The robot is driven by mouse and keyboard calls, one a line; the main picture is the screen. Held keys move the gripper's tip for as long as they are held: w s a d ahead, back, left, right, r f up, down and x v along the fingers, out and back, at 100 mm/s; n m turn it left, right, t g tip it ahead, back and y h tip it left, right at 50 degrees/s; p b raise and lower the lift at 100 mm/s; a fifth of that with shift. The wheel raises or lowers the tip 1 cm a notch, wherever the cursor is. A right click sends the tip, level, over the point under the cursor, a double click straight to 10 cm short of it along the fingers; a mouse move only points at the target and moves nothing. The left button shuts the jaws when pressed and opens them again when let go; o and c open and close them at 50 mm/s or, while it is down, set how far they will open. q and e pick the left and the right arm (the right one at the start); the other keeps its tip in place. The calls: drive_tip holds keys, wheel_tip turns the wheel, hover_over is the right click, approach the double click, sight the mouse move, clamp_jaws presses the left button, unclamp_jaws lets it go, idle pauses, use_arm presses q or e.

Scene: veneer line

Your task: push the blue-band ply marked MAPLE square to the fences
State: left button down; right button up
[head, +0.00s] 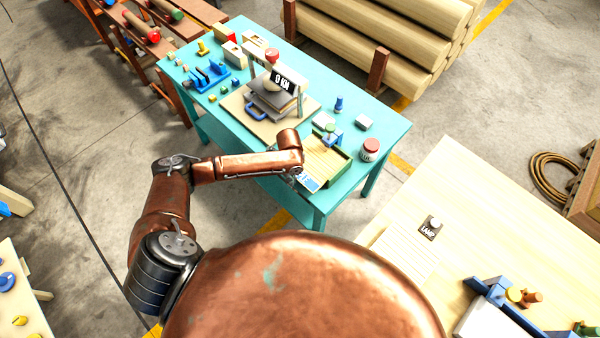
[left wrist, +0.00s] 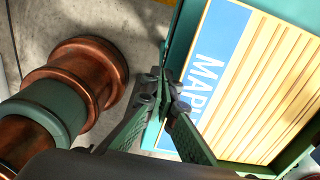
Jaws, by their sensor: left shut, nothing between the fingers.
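The ply (head: 324,158) lies on the teal table, a pale striped wood sheet with a blue band at its near end. In the left wrist view the blue band (left wrist: 222,40) carries white lettering that reads MAP, the rest hidden behind my fingers. Dark green fences (head: 343,168) stand along its right side in the head view; a green fence (left wrist: 250,169) also shows along the bottom in the left wrist view. My left gripper (left wrist: 168,90) is shut and empty at the blue-band edge; I cannot tell whether it touches. My right gripper is not in view.
The teal table (head: 378,122) also holds a press with a 0 kN display (head: 284,81), a red-lidded jar (head: 370,149) right of the fences, and small coloured blocks. A pale wood table (head: 480,215) with a LAMP switch (head: 430,228) stands at right. Logs (head: 375,40) lie behind.

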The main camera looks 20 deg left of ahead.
use_arm(q)
drive_tip(key=shift+w+d, duration=0.3)
drive_tip(key=shift+w, duration=0.45)
drive_tip(key=shift+s+a+p, duration=0.25)
drive_tip(key=shift+s+p, duration=0.2)
drive_tip(key=shift+s, duration=0.15)
drive_tip(key=shift+s+a+p, duration=0.2)
drive_tip(key=shift+s+p, duration=0.25)
drive_tip(key=shift+s, duration=0.1)
wheel_tip(320, 180, up, 7)
drive_tip(key=p, duration=0.7)
